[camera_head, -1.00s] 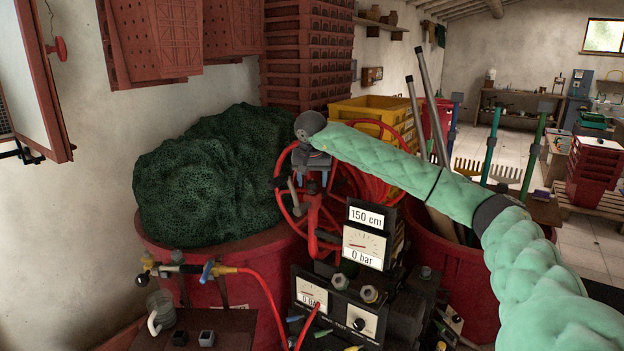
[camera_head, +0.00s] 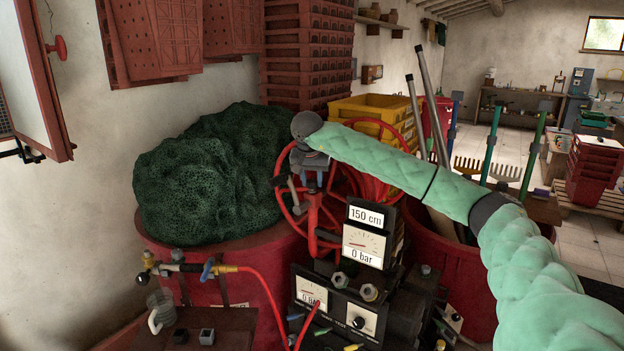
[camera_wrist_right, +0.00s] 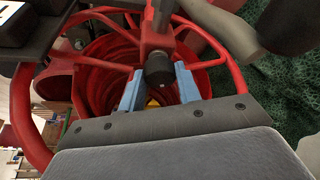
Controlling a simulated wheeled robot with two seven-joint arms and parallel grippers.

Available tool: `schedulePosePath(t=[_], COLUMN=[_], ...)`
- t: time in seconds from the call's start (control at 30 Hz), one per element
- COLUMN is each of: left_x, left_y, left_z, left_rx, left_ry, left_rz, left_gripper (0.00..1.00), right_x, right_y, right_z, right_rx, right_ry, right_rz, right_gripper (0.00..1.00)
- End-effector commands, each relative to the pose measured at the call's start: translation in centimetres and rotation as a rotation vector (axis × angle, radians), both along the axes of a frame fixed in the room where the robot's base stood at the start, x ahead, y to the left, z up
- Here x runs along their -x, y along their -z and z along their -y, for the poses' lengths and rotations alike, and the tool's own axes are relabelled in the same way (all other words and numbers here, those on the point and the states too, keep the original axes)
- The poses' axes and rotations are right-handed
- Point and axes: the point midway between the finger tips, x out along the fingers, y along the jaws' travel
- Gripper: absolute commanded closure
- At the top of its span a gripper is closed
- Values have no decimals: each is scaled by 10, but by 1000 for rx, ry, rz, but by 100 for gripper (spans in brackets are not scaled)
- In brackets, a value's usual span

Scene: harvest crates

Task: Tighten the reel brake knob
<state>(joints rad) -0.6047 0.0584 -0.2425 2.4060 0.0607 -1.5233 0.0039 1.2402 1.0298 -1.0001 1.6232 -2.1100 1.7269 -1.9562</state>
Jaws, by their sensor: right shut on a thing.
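The red hose reel (camera_head: 283,196) stands in the middle of the head view, behind the gauge box. It fills much of the right wrist view, with red hose (camera_wrist_right: 105,75) coiled inside its spokes. The dark reel brake knob (camera_wrist_right: 158,68) sits on a red bracket between my blue fingers in the right wrist view. My right gripper (camera_head: 311,182) reaches down at the reel from above and is shut on this knob. In the head view my wrist and fingers hide the knob. My left gripper is not in view.
A gauge box (camera_head: 338,307) with dials stands in front of the reel. A dark green net heap (camera_head: 205,165) fills a red tub (camera_head: 195,275) at left. Red crates (camera_head: 305,55) and yellow crates (camera_head: 365,108) stack behind. Tool poles (camera_head: 431,103) stand at right.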

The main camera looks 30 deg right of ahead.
Motion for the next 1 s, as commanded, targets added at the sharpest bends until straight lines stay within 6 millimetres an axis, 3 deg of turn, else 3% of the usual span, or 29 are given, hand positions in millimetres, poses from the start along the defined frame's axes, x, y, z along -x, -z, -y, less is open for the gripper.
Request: schedulePosePath(t=[0.5, 1.0], left_x=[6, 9], left_y=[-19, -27], left_z=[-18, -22], left_rx=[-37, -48], left_ry=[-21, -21], left_rz=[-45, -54], left_gripper=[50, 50], right_x=[-2, -3], right_y=[-2, -1], right_z=[-2, -1], right_rx=[0, 0], right_ry=[339, 440], right_rz=[1, 2], right_gripper=[89, 89])
